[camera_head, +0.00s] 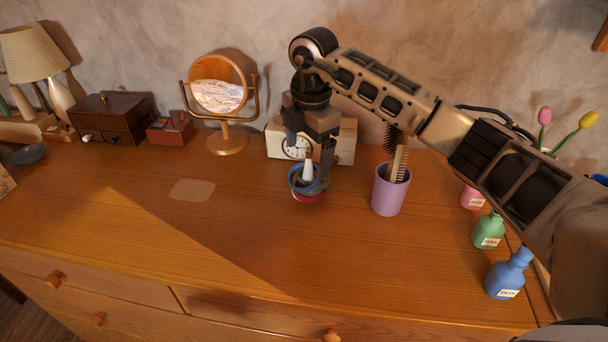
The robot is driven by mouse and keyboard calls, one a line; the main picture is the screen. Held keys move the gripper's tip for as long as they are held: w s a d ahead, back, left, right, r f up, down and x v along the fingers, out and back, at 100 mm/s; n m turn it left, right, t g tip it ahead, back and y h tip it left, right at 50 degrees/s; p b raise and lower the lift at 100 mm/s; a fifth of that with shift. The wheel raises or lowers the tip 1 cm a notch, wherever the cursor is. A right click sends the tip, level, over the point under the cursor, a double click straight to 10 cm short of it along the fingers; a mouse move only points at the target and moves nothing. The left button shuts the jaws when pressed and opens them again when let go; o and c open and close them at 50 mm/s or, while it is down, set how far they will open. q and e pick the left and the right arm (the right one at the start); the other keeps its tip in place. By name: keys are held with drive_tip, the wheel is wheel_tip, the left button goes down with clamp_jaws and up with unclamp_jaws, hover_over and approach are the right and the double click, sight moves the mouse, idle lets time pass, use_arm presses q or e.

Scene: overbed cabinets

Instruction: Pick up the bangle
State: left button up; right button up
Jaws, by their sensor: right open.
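My right gripper (310,160) points down over the dresser, open, with one finger on each side of a white cone (308,172). The cone stands in a small round dish with a blue rim (294,184) and a red lower part (309,198). No bangle stands out clearly; I cannot tell whether the blue ring around the cone is the bangle or the dish's own rim. The fingers hide part of the cone and dish, and I cannot tell whether they touch them. My left gripper is not in view.
A purple cup (389,193) with a comb and brush stands right of the dish. A clock (341,143) and round mirror (228,139) stand behind. Green (488,231) and blue (508,275) bottles stand at the right. The dresser's (230,235) front middle is clear; a flat tan patch (192,190) lies left.

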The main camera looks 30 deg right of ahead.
sight(302, 186)
drive_tip(key=shift+w+a+f+p, duration=0.1)
drive_tip(key=shift+w+f, duration=0.05)
drive_tip(key=shift+f, duration=0.95)
drive_tip(key=shift+w+a+f+p, duration=0.1)
drive_tip(key=shift+w+f, duration=0.1)
drive_tip(key=shift+f, duration=0.9)
drive_tip(key=shift+w+f+p, duration=0.1)
drive_tip(key=shift+w+f, duration=0.05)
drive_tip(key=shift+f, duration=0.95)
drive_tip(key=c, duration=1.1)
drive_tip(key=shift+r, duration=0.1)
drive_tip(key=shift+c, duration=0.2)
